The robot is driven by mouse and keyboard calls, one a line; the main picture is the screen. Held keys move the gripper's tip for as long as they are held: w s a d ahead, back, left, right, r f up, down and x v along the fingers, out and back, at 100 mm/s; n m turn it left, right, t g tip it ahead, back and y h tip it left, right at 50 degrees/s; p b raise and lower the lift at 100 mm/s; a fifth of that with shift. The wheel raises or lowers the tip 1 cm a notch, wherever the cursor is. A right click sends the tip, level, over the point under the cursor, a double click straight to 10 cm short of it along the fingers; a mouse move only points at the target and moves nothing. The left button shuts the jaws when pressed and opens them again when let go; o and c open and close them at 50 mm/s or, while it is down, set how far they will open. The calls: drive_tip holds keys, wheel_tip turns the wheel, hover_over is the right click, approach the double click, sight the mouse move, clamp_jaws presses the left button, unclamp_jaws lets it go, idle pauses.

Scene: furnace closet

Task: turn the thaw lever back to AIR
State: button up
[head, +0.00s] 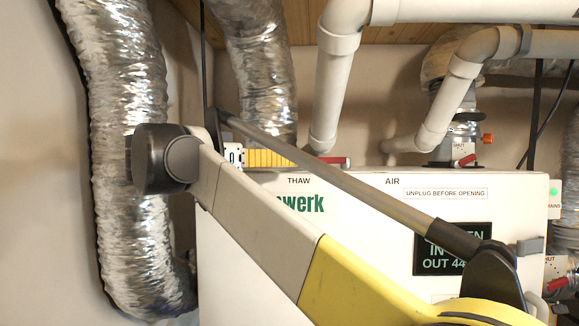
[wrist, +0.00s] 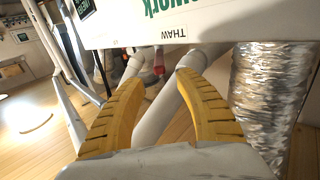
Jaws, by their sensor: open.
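The thaw lever (head: 335,161) has a red handle and sits at the top edge of the white unit (head: 365,215), just right of the THAW label (head: 299,181) and left of the AIR label (head: 392,181). My gripper (head: 296,158) is left of the handle at about its height, partly hidden by my arm. In the wrist view the picture is turned over, and the red handle (wrist: 159,62) shows beyond and between the two yellow fingertips (wrist: 160,79). The fingers are apart with nothing held. Whether they touch the lever cannot be told.
A white pipe (head: 333,85) comes down behind the lever. Silver ducts (head: 122,150) stand on the left. Another red handle (head: 465,160) sits on a fitting at the right. A dark display (head: 453,247) is on the unit's front, partly behind my arm.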

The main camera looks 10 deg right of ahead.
sight(317, 158)
drive_tip(key=p+x, duration=0.1)
drive_tip(key=x, duration=1)
drive_tip(key=shift+p, duration=0.3)
drive_tip(key=shift+c, duration=0.5)
drive_tip(key=shift+a, duration=0.1)
clamp_jaws()
